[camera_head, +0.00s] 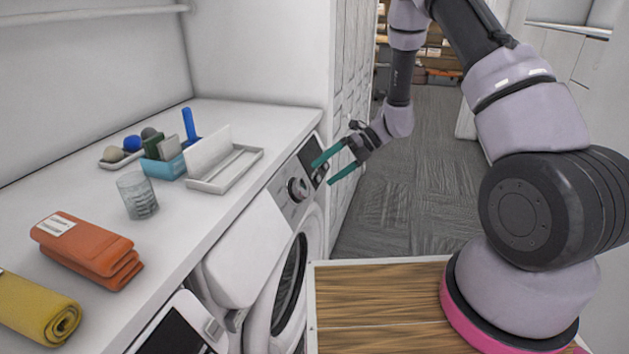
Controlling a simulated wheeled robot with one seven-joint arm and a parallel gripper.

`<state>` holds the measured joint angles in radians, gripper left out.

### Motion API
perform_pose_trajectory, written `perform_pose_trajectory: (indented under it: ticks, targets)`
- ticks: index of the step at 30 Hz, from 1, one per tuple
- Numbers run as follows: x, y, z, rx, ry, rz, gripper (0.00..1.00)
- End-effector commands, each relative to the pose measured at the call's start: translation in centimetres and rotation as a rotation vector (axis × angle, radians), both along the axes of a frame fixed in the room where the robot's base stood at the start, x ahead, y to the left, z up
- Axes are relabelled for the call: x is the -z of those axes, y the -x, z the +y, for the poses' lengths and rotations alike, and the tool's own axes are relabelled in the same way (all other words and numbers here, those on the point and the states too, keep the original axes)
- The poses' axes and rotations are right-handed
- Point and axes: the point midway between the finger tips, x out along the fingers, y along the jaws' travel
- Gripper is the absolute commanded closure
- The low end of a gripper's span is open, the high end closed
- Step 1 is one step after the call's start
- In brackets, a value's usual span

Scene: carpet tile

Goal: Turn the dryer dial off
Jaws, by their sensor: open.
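A round silver dial (297,189) with a dark face sits on the sloped front panel of a white front-loading machine (312,232), left of a dark display. I cannot read the dial's setting. My gripper (321,174) has two teal fingers, spread apart and empty. It reaches from the right, with its fingertips in front of the display, to the right of and a little above the dial in the picture. The fingers cover part of the panel. They look apart from the dial, but their exact distance from the panel is unclear.
The white counter (225,215) holds folded orange towels (85,250), a rolled yellow towel (38,308), a glass (137,195), a blue caddy (165,167) and a white tray (228,170). Another machine (180,328) stands nearer, at bottom left. Open carpet (405,200) lies beyond my gripper.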

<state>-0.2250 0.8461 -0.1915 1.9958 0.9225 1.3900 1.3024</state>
Motion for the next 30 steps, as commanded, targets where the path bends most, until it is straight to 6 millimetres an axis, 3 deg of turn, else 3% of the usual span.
perform_pose_trajectory:
  ticks: [7, 20, 23, 30]
  targets:
    - [-1.7, -0.6, -2.5, 0.000, 0.001, 0.000, 0.00]
    - [-2.4, -0.6, -2.8, -0.010, 0.001, -0.015, 0.00]
    - [-4.4, -0.4, -3.0, -0.059, 0.002, -0.090, 0.00]
    - [-14.0, 2.2, -5.0, -0.345, 0.034, -0.494, 0.00]
